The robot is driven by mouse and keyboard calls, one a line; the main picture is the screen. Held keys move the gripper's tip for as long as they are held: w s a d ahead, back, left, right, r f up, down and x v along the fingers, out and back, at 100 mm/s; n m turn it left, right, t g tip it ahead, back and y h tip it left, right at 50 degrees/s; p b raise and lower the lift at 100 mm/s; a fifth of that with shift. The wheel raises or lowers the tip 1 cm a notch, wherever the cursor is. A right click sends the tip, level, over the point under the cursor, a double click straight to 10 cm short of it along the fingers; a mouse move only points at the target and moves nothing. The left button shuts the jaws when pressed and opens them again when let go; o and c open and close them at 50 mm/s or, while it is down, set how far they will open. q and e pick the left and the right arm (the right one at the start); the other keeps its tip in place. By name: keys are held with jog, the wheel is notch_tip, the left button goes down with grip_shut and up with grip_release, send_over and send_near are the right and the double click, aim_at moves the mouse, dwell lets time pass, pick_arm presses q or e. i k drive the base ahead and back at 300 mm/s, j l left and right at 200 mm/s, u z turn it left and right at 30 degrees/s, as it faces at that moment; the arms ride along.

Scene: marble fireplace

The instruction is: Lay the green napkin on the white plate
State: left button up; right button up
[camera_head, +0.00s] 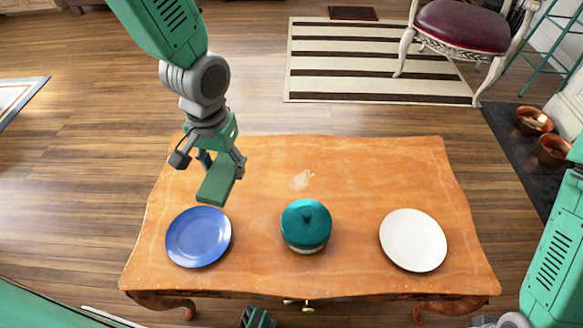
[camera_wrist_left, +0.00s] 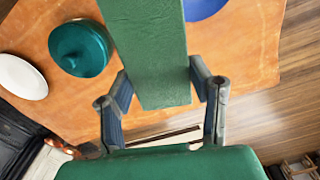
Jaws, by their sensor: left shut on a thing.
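The green napkin (camera_head: 216,184) is a folded, flat rectangle held above the left part of the wooden table, close to the blue plate. My left gripper (camera_head: 208,164) is shut on one end of it. In the left wrist view the napkin (camera_wrist_left: 148,50) sits between the two fingers of the left gripper (camera_wrist_left: 160,92). The white plate (camera_head: 413,240) lies empty on the right side of the table, and it shows at the left edge of the wrist view (camera_wrist_left: 20,77).
A blue plate (camera_head: 198,237) lies on the left of the table (camera_head: 350,180). A teal lidded pot (camera_head: 306,224) stands between the two plates. A small pale patch (camera_head: 301,180) shows behind the pot. A chair (camera_head: 462,25) stands beyond the table.

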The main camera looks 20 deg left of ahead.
aim_at(414, 240)
jog(key=k+z, duration=0.25)
jog(key=k+j+z, duration=0.1)
jog(key=z, duration=1.45)
